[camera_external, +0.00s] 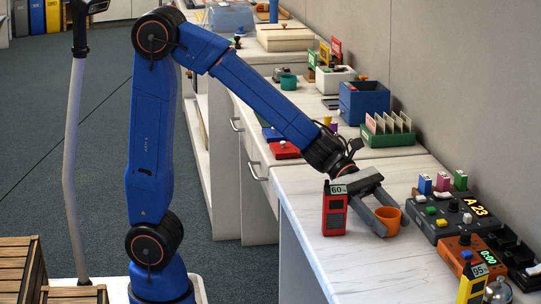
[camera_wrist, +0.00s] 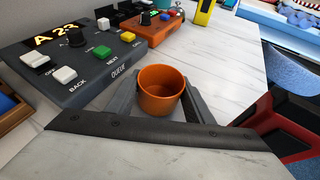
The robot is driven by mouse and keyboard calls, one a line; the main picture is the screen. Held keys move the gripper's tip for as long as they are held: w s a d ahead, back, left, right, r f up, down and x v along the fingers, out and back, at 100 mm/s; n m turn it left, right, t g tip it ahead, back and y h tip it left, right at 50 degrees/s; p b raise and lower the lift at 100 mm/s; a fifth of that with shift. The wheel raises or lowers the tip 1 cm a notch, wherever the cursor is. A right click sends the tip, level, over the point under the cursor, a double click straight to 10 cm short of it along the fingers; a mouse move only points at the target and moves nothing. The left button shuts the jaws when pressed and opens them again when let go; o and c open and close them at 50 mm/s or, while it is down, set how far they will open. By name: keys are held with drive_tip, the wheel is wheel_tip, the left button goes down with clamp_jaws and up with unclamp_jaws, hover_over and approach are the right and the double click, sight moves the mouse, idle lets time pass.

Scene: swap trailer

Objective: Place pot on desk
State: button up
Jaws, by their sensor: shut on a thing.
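The pot is a small, open orange cup (camera_external: 389,221). It is upright at the white desk top (camera_external: 340,262), near the grey console. My gripper (camera_external: 384,214) reaches down from the left with its two grey fingers on either side of the pot, shut on it. In the wrist view the pot (camera_wrist: 161,92) sits between the fingers, and its inside looks empty. I cannot tell whether its base touches the desk or is just above it.
A red handheld device (camera_external: 334,212) stands close left of my gripper. The grey queue console (camera_external: 437,226) is just right of the pot. An orange timer box (camera_external: 462,255) and a yellow device (camera_external: 472,284) stand nearer the front. The front desk surface is clear.

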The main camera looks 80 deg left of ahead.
drive_tip(key=o, duration=1.1)
drive_tip(key=shift+f, duration=0.1)
drive_tip(key=shift+o, duration=0.7)
drive_tip(key=v, duration=1.2)
drive_tip(key=shift+r, duration=0.2)
